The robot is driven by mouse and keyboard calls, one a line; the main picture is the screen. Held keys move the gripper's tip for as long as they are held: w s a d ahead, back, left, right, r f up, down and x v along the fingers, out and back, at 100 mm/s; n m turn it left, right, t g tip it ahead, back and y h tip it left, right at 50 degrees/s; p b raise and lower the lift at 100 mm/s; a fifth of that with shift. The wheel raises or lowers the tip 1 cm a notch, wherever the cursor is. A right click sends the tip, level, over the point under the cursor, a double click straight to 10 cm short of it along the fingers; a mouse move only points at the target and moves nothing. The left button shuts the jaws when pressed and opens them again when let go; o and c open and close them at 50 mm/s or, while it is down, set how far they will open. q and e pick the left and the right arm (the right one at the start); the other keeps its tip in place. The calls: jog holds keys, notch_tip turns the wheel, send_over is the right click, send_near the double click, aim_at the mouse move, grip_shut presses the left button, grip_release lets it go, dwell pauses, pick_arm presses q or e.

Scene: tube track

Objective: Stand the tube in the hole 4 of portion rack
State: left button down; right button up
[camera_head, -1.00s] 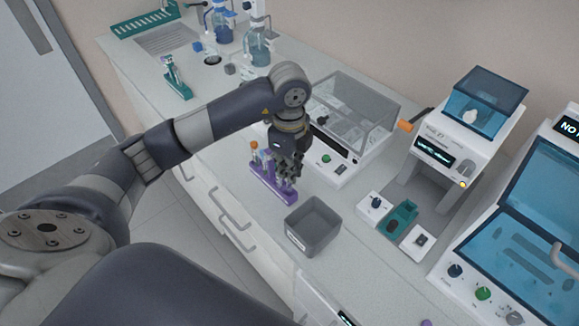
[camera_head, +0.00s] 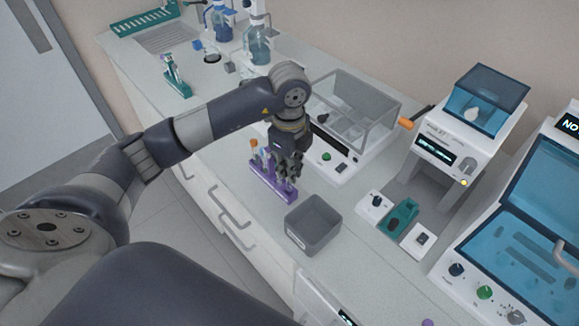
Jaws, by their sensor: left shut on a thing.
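The purple portion rack (camera_head: 268,190) stands on the worktop near its front edge. A tube with an orange cap (camera_head: 254,143) stands at the rack's left end. My left gripper (camera_head: 287,173) points down over the right part of the rack, with its fingers close to the rack's top. It is shut on a tube, which its fingers mostly hide. I cannot tell which hole is under it or whether the tube is in a hole. My right gripper is not in view.
A grey open bin (camera_head: 313,240) stands just right of the rack. A clear-lidded machine (camera_head: 350,110) is behind the gripper. A small green rack (camera_head: 177,80) stands far left. Devices (camera_head: 455,135) fill the right side. Worktop left of the purple rack is clear.

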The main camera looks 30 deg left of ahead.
pick_arm(q)
jog(key=shift+f, duration=0.2)
jog(key=shift+f+b, duration=0.4)
jog(key=shift+b, duration=0.05)
jog(key=shift+f, duration=0.2)
dwell(0.3)
jog(key=shift+f+b, duration=0.4)
jog(key=shift+b, duration=0.05)
jog(key=c, duration=1.6)
grip_release()
